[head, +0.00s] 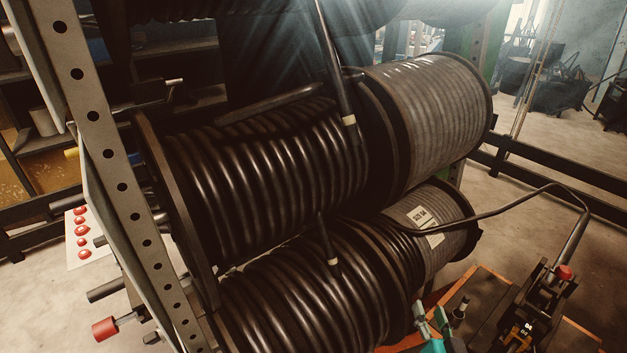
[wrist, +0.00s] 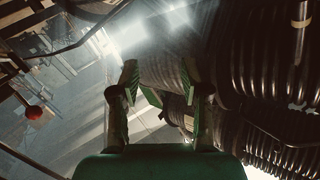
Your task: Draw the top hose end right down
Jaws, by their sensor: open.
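The top hose end (head: 349,121) is dark with a pale band near its tip and hangs down in front of the upper reels in the head view. A banded hose piece, which may be this end, shows at the upper right in the wrist view (wrist: 301,22). My green gripper (head: 438,318) is low at the bottom edge of the head view, well below and right of the top hose end. In the wrist view my gripper (wrist: 159,84) has its fingers apart, with no hose between them.
A lower banded hose end (head: 333,261) hangs before the lower reel (head: 300,305). The upper black coil (head: 265,180) and grey reel (head: 445,100) fill the middle. Another hose (head: 500,208) arches right to a red-knobbed device (head: 545,300). A perforated post (head: 115,160) stands left.

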